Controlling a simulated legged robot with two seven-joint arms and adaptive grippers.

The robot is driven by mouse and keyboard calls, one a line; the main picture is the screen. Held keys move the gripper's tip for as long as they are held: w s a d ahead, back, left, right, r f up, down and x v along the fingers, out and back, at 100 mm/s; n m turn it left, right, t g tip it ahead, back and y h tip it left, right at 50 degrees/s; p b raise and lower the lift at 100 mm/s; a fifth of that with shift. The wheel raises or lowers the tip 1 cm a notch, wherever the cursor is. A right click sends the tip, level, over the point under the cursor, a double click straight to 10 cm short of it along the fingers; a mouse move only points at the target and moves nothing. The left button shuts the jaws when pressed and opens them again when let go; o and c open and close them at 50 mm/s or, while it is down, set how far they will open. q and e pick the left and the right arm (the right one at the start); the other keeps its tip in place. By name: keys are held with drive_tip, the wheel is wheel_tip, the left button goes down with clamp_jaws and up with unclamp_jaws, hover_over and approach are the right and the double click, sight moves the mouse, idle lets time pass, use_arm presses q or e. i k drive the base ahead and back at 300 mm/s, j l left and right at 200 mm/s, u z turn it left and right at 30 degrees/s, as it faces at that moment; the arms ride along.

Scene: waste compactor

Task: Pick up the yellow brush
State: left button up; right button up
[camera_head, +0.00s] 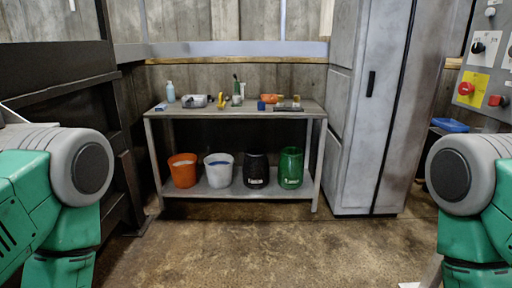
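A small yellow object (221,100), which looks like the yellow brush, lies on top of the grey workbench (165,111) across the room. It is too small in the picture to make out bristles. It lies left of the bench's middle, between a grey tray-like item (194,101) and a small group of upright items. My green and grey arms show only at the left and right edges of the view. Neither gripper is in view. Both are far from the bench as far as the visible arm parts show.
A blue bottle (170,92) and an orange item (271,98) are also on the bench. Several buckets, one orange (183,171), stand on its lower shelf. A tall grey cabinet (375,110) stands right of it. The brown floor (270,250) in front is clear.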

sight(221, 106)
drive_tip(key=i, duration=2.7)
drive_tip(key=i+l+u, duration=0.1)
drive_tip(key=i, duration=1.25)
